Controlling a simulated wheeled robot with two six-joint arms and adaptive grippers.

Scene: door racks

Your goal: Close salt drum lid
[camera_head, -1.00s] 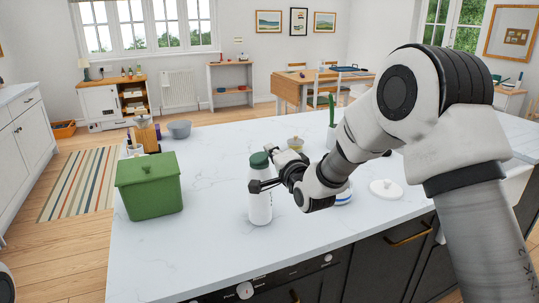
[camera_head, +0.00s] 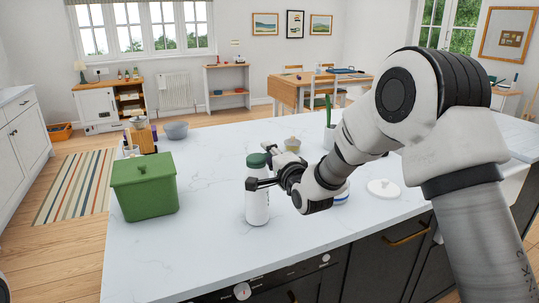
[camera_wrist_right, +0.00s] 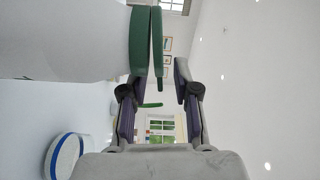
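The salt drum (camera_head: 258,206) is a white upright cylinder with a green top, standing near the front of the worktop. In the right wrist view the drum (camera_wrist_right: 70,40) lies sideways on the left. Its green rim (camera_wrist_right: 139,40) and the green lid (camera_wrist_right: 157,40) show as two edges, with a thin dark gap partly between them. My right gripper (camera_head: 259,168) is beside the drum's top, coming from the right. It also shows in the right wrist view (camera_wrist_right: 155,85), its fingers apart, one on each side of the lid's level. Contact is unclear. My left gripper is out of view.
A green lidded bin (camera_head: 145,190) stands left of the drum. A white, blue-banded pot (camera_head: 342,196) is right of it, partly behind my gripper. A white knobbed lid (camera_head: 383,188) lies further right. The worktop between bin and drum is clear.

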